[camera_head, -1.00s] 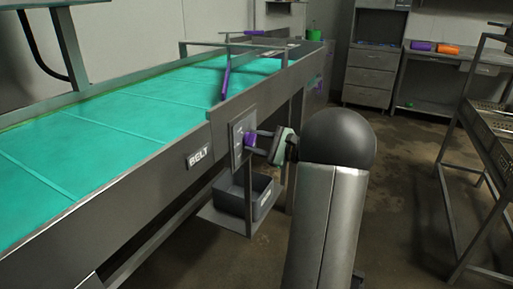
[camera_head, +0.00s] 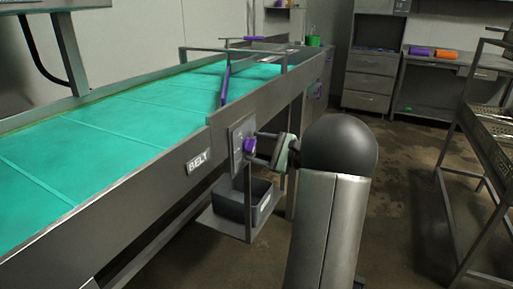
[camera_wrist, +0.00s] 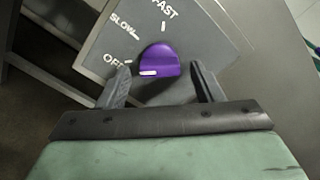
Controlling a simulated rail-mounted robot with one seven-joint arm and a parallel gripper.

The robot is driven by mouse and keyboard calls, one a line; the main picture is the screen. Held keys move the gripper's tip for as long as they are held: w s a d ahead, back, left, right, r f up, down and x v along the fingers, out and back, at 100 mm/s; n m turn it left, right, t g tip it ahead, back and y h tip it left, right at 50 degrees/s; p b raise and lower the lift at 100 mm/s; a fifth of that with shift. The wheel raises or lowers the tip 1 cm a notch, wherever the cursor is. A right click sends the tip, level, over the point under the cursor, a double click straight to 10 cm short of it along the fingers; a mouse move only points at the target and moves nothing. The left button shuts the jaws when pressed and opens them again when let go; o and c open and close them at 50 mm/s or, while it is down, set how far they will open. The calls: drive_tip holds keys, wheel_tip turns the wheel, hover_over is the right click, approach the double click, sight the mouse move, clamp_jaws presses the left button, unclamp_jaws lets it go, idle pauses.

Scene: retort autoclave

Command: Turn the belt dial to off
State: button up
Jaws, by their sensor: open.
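The belt dial is a purple knob (camera_wrist: 158,60) on a grey panel (camera_wrist: 95,48) marked OFF, SLOW and FAST. Its white pointer line lies at the lower left of the knob and points left, towards the OFF mark. In the head view, the knob (camera_head: 249,146) sits on the panel (camera_head: 236,137) right of the BELT label (camera_head: 198,161). My gripper (camera_wrist: 160,80) is open and empty. Its fingertips lie either side of the knob's near edge in the wrist view, with gaps on both sides. In the head view, my gripper (camera_head: 264,148) is just right of the knob.
The conveyor with its teal belt (camera_head: 90,140) runs along the left. A grey bin (camera_head: 232,202) stands on a low shelf below the panel. A metal rack (camera_head: 497,135) stands at the right. The floor between is clear.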

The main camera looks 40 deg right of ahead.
drive_tip(key=p+v, duration=0.1)
drive_tip(key=v, duration=1.5)
drive_tip(key=shift+s, duration=0.35)
drive_tip(key=shift+d, duration=0.1)
drive_tip(key=w+a+r+n+g+y+p, duration=0.15)
drive_tip(key=a+n+g+p, duration=0.35)
drive_tip(key=a, duration=0.8)
drive_tip(key=w+a+r+n+g+y+p, duration=0.15)
drive_tip(key=w+a+n+g+p, duration=0.35)
drive_tip(key=a, duration=0.9)
drive_tip(key=s+a+r+n+g+h+p, duration=0.2)
drive_tip(key=s+a+n+g+h+p, duration=0.1)
drive_tip(key=s+a+n+h+p, duration=0.1)
drive_tip(key=s+a+r+n+g+h+p, duration=0.2)
drive_tip(key=s+a+n+h+p, duration=0.3)
drive_tip(key=s+a+n, duration=0.3)
drive_tip(key=s+a+g+h, duration=0.1)
drive_tip(key=s, duration=0.3)
drive_tip(key=shift+a, duration=0.35)
drive_tip(key=shift+s, duration=0.15)
